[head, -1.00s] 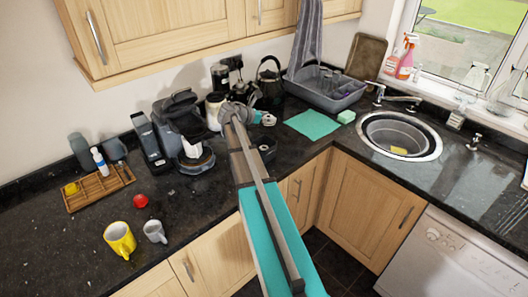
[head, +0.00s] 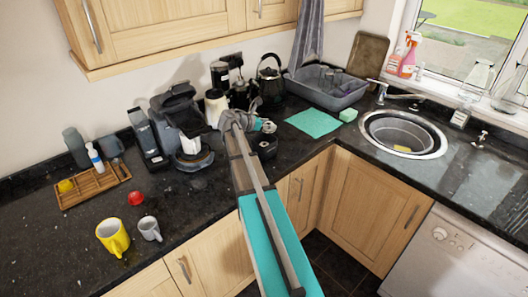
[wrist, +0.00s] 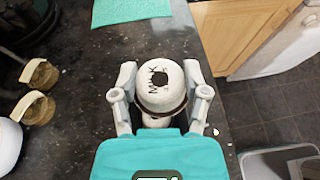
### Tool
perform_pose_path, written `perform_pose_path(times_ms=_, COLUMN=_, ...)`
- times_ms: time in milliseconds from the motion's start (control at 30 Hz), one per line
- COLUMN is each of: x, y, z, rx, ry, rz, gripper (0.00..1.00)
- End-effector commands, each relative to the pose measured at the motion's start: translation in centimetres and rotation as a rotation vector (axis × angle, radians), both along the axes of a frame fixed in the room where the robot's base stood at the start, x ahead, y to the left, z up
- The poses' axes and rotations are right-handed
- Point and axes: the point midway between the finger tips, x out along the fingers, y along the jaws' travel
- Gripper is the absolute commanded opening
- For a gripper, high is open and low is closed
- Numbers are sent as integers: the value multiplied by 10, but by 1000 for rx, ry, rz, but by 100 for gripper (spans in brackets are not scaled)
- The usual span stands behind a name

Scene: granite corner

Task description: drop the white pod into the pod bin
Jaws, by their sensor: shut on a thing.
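My gripper (wrist: 160,97) is shut on the white pod (wrist: 152,83), a rounded white piece with dark lettering and a black spot, gripped at its sides. A dark round container (head: 265,145), which looks like the pod bin, stands on the counter just below my gripper. I cannot make it out in the wrist view, where the pod and gripper cover the middle.
The coffee machine (head: 180,122), white jar (head: 215,107) and black kettle (head: 270,84) stand left of and behind my gripper. The green mat (head: 314,123) lies to the right, before the dish rack (head: 325,88). The counter's front edge is close on the right in the wrist view.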

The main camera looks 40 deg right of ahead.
Motion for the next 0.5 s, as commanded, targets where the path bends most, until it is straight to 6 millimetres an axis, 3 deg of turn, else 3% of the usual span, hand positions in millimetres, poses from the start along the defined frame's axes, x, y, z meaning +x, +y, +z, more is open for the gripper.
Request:
perform_pose_path(times_ms=433, x=0, y=-1, z=-3, rx=0, ry=0, rz=-1, gripper=31)
perform_pose_path(times_ms=467, x=0, y=-1, z=-3, rx=0, ry=0, rz=-1, gripper=65)
perform_pose_path(times_ms=500, x=0, y=-1, z=-3, rx=0, ry=0, rz=-1, gripper=72)
